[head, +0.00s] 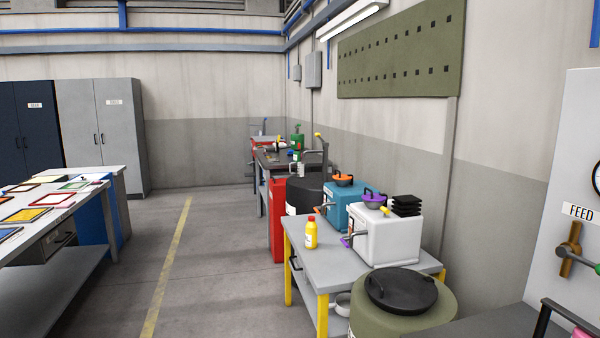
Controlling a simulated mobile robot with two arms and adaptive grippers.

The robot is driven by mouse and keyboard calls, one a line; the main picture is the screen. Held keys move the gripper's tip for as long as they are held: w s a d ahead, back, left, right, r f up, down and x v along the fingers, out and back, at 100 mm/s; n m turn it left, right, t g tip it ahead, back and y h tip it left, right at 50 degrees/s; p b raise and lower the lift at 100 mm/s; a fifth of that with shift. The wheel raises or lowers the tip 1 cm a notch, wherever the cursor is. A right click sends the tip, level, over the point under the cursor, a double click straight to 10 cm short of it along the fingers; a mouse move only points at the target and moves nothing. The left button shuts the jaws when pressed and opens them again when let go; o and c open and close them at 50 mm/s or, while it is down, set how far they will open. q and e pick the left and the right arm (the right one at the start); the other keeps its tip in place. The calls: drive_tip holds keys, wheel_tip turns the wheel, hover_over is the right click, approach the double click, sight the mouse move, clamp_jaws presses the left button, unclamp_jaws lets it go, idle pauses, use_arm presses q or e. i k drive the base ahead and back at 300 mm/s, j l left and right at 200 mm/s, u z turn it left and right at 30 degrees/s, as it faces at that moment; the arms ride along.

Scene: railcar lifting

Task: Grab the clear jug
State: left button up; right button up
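I cannot make out a clear jug with certainty in the head view. A pale rounded vessel (342,304) sits on the lower shelf of the yellow-legged table (296,231), partly hidden by the olive drum, and I cannot tell what it is. A yellow bottle with a red cap (311,234) stands on that table's top. Beside it are a white box-shaped container (389,235) and a blue one (343,204), both with spouts. Neither of my grippers is in view.
An olive drum with a black lid (402,314) stands in front of the table. A grey panel marked FEED (562,190) is at the right. A bench with coloured frames (62,249) is at the left. The floor between (215,265) is clear.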

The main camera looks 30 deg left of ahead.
sight(301, 166)
drive_tip(key=i+j+u, duration=0.65)
drive_tip(key=i+j, duration=0.2)
drive_tip(key=i+j+u, duration=0.2)
drive_tip(key=i+u, duration=0.15)
drive_tip(key=i, duration=0.2)
drive_tip(key=i+j+u, duration=0.1)
drive_tip(key=i+u, duration=0.25)
drive_tip(key=i, duration=0.15)
drive_tip(key=i+u, duration=0.3)
drive_tip(key=i, duration=0.2)
drive_tip(key=i+z, duration=0.15)
drive_tip(key=i, duration=0.4)
drive_tip(key=i+z, duration=0.1)
drive_tip(key=i, duration=0.4)
drive_tip(key=i+j+z, duration=0.15)
drive_tip(key=i, duration=0.4)
drive_tip(key=i+j+z, duration=0.1)
drive_tip(key=i, duration=0.45)
